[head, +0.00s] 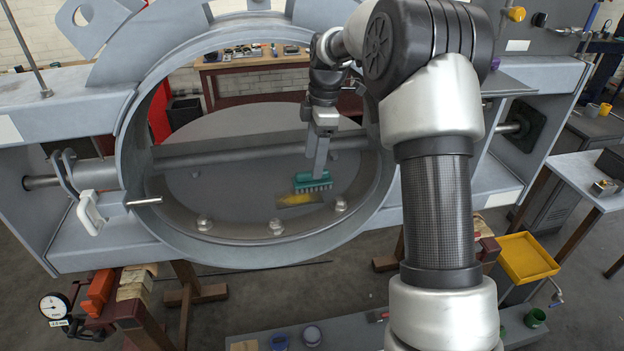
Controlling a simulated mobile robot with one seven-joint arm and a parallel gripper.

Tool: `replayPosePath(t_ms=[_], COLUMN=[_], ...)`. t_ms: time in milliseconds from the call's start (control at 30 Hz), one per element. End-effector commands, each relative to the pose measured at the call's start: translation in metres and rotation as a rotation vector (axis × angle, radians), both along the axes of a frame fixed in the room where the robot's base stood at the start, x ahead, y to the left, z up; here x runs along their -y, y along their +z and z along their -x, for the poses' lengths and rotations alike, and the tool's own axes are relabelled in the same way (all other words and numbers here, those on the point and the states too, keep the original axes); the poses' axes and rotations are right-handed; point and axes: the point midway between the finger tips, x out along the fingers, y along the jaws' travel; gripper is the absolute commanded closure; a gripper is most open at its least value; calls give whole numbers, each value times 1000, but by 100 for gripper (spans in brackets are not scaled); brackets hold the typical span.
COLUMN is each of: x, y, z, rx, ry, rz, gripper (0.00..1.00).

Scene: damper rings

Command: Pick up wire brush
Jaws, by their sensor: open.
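The wire brush (312,182) has a green body with pale bristles pointing down. It is in the lower part of the big grey ring's opening, in front of or on the grey damper disc (235,205). My gripper (319,170) reaches down from above, its fingers seen side-on, with the tips right at the top of the green body. The jaws are open; the gap between them is hidden from this side. I cannot tell whether the fingers straddle or touch the brush.
The ring's metal rim (140,150) surrounds the brush and my gripper. A white-handled clamp (92,213) is at left. A yellow tray (527,258) is at right.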

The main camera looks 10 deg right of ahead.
Motion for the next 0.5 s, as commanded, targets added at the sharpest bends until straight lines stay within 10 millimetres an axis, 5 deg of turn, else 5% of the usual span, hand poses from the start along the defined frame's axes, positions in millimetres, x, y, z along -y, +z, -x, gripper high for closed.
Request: replayPosePath(t_ms=[500], x=[-4], y=[-54], z=[-4], rx=[0], ry=[-1], rz=[1], gripper=[40])
